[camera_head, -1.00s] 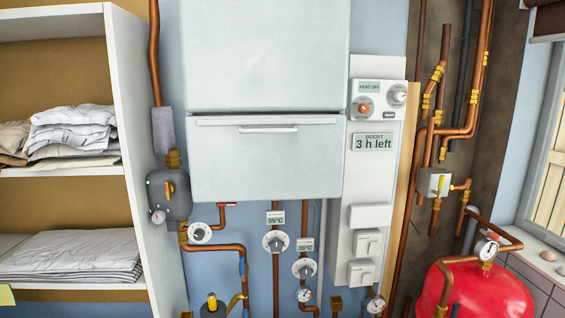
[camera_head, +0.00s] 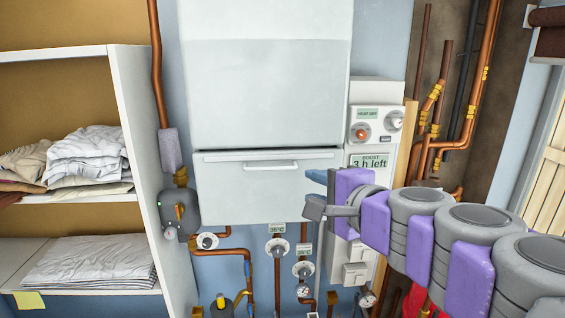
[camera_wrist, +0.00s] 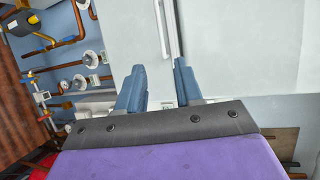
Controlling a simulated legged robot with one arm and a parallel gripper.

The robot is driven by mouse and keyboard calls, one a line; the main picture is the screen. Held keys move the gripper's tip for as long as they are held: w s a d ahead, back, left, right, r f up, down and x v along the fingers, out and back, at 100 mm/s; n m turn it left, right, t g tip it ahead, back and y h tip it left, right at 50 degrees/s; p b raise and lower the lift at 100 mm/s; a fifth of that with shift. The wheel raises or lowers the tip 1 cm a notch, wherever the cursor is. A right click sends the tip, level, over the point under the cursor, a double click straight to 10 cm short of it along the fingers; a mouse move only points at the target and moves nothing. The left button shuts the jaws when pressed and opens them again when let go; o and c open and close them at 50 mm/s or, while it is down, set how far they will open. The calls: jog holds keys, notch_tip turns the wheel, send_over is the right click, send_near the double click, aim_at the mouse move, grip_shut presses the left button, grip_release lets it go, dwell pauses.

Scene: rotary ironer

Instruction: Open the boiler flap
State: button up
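The white boiler flap (camera_head: 265,190) is shut under the larger upper boiler panel (camera_head: 265,95), with a thin dark seam between them. Its pale horizontal bar handle (camera_head: 270,167) is near its top edge. My gripper (camera_head: 318,178) is in front of the flap's lower right, apart from the handle. In the wrist view, turned sideways, my gripper (camera_wrist: 158,78) has its two blue fingers spread with nothing between them. The flap (camera_wrist: 130,30), its handle (camera_wrist: 161,28) and the seam lie beyond the fingertips.
A control panel (camera_head: 375,122) with knobs stands right of the boiler. Copper pipes and dials (camera_head: 276,247) hang below it. A shelf unit with folded linen (camera_head: 90,260) is at left.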

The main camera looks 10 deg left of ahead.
aim_at(273, 169)
jog(key=x, duration=1.7)
jog(key=shift+w+a+f+p, duration=0.1)
jog(key=shift+a+p, duration=0.05)
jog(key=shift+p, duration=0.25)
grip_shut()
jog(key=shift+f, duration=0.1)
dwell(0.6)
